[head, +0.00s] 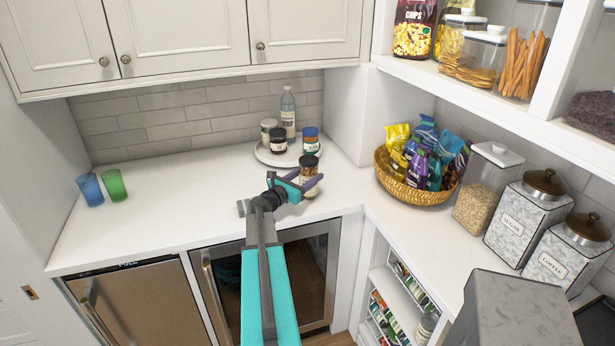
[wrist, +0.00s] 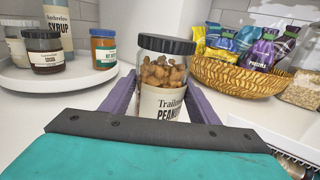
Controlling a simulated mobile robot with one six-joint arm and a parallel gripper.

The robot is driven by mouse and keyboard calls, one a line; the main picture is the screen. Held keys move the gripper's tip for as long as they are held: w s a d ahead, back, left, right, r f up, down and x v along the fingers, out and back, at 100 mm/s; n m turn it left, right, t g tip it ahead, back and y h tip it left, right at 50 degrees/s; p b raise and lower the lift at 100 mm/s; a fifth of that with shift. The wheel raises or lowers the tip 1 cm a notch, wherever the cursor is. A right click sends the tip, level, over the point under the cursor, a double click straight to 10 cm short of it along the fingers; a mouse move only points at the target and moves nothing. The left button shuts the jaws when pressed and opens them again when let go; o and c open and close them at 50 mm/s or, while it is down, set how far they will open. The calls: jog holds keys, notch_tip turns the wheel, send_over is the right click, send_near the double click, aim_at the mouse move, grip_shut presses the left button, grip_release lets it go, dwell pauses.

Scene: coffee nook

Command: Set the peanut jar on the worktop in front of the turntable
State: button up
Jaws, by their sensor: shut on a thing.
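The peanut jar (wrist: 163,80) is clear with a black lid and a cream label, and peanuts show inside. My gripper (head: 309,186) is shut on it, with a purple finger on each side in the wrist view (wrist: 162,98). The jar (head: 309,171) is upright at the front of the turntable in the head view. Its base is hidden, so I cannot tell whether it touches the worktop (head: 180,215). The white round turntable (head: 268,160) stands in the back corner, with a syrup bottle (head: 288,113) and several jars on it.
A wicker basket (head: 405,190) of snack bags stands right of the jar. Two cups, blue (head: 90,189) and green (head: 115,185), stand far left. Canisters (head: 525,222) line the right counter. The worktop left of my gripper is clear.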

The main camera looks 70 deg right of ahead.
jog(key=o, duration=1.4)
jog(key=shift+f, duration=0.1)
jog(key=shift+o, duration=0.2)
jog(key=shift+a, duration=0.1)
jog(key=b+v, duration=0.3)
jog(key=v, duration=0.8)
jog(key=shift+w+a, duration=0.1)
jog(key=shift+a, duration=0.3)
jog(key=shift+w, duration=0.15)
